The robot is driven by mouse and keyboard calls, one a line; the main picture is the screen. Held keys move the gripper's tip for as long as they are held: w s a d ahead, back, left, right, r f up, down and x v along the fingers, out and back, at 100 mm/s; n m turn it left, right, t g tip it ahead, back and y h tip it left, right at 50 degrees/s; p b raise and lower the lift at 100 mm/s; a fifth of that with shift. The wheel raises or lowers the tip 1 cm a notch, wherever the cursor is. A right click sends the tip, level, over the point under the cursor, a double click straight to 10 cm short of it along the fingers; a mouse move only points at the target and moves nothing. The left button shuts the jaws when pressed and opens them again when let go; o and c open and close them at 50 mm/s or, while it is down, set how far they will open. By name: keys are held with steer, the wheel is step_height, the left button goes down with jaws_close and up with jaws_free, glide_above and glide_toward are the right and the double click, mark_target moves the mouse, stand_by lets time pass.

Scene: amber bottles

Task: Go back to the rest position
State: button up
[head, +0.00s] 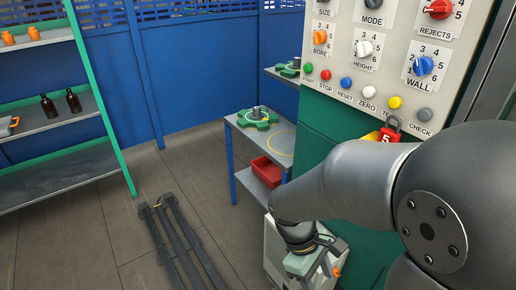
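My arm (350,185) comes in from the right and reaches across the lower right of the head view. Its end bends down at a dark wrist ring. Below it is a pale block, which looks like the body of my gripper (303,262). Two dark amber bottles (48,106) (73,101) stand upright on the middle shelf at the left, far from my gripper.
A small table (283,139) carries a green part (257,118), with a red bin (266,171) below. A dark rail frame (178,240) lies on the floor. Orange jars (33,33) stand on the top shelf.

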steer(key=s+r+m+t+y+p, duration=0.2)
steer(key=s+r+m+t+y, duration=0.1)
steer(key=r+m, duration=0.6)
steer(key=shift+s+d+m+t+y+p, duration=0.15)
steer(key=shift+d+m+t+y+p, duration=0.25)
steer(key=shift+y, duration=0.4)
steer(key=shift+a+r, duration=0.1)
